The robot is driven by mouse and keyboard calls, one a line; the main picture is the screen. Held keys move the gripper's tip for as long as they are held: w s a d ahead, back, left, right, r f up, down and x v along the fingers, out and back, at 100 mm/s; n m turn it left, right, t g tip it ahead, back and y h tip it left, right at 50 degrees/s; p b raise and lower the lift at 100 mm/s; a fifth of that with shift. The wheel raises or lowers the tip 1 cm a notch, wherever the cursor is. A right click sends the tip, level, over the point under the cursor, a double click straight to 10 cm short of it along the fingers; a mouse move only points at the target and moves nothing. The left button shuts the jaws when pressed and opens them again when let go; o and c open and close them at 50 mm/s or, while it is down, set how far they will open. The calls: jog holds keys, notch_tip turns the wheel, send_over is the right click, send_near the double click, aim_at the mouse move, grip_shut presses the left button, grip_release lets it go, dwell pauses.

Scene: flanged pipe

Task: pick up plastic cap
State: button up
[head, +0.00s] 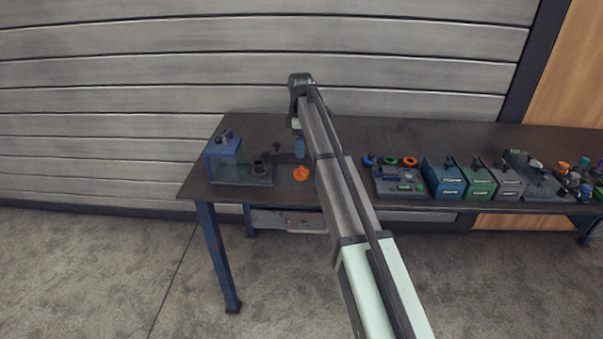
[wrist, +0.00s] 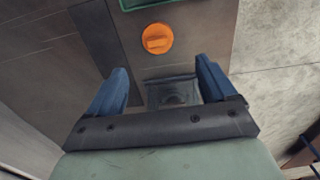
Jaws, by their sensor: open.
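An orange plastic cap (head: 301,173) lies on the dark workbench near its front edge, just right of a small fixture. In the wrist view the cap (wrist: 157,40) is round with a raised bar across its top, and nothing covers it. My gripper (head: 299,148) is above the bench, behind the cap in the head view. Its two blue fingers (wrist: 161,75) are spread apart with nothing held between them. The cap lies beyond the fingertips in the wrist view, apart from them.
A fixture with a blue box (head: 223,150) and a dark upright pipe piece (head: 261,165) stands left of the cap. Right of my arm are a parts tray (head: 399,184), blue (head: 443,178), green (head: 477,180) and grey bins, and several small coloured parts. A corrugated wall stands behind.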

aim_at(301, 168)
jog(key=f, duration=1)
jog(key=shift+w+d, duration=0.1)
jog(key=shift+w, duration=0.1)
jog(key=shift+c, duration=0.3)
jog(key=c, duration=1)
